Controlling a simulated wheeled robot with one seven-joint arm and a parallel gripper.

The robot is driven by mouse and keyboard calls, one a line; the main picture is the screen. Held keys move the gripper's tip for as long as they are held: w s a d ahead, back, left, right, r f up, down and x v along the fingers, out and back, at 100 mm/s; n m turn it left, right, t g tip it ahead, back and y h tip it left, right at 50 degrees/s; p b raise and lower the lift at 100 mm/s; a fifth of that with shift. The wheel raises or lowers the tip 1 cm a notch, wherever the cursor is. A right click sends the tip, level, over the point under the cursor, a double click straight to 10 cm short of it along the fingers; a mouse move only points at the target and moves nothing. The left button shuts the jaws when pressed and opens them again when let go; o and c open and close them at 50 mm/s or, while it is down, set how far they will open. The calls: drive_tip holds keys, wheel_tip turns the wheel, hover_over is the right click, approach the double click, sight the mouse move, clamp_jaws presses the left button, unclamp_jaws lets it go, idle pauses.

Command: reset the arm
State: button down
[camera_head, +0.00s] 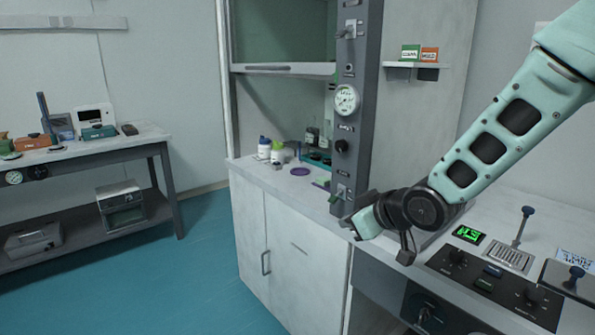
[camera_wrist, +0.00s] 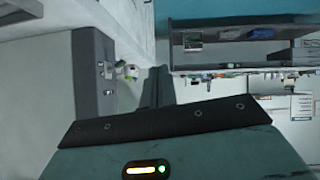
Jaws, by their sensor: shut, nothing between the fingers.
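My arm comes in from the upper right of the head view, bent down to a dark wrist joint. My gripper (camera_head: 362,208) is at its end, in front of the grey control column of the fume hood. In the wrist view the gripper's fingers (camera_wrist: 158,86) show as a dark shape close together, with nothing between them. The gripper body fills the lower part of that view, with a lit indicator strip.
A control panel (camera_head: 485,275) with a green display and knobs lies below my arm. The fume hood's worktop (camera_head: 305,190) holds bottles and a purple dish. A side table (camera_head: 110,148) with instruments stands at the left. Blue floor (camera_head: 200,265) between is clear.

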drive_tip(key=s+r+g+h+p, duration=0.1)
drive_tip(key=s+g, duration=0.3)
drive_tip(key=s, duration=1.2)
drive_tip(key=s+r+g+h+p, duration=0.1)
drive_tip(key=s+g+h, duration=0.3)
drive_tip(key=s, duration=1.2)
drive_tip(key=shift+s+r+m+g+p, duration=0.25)
drive_tip(key=shift+s+m+g+p, duration=0.15)
drive_tip(key=shift+g+p, duration=0.2)
drive_tip(key=shift+d, duration=0.1)
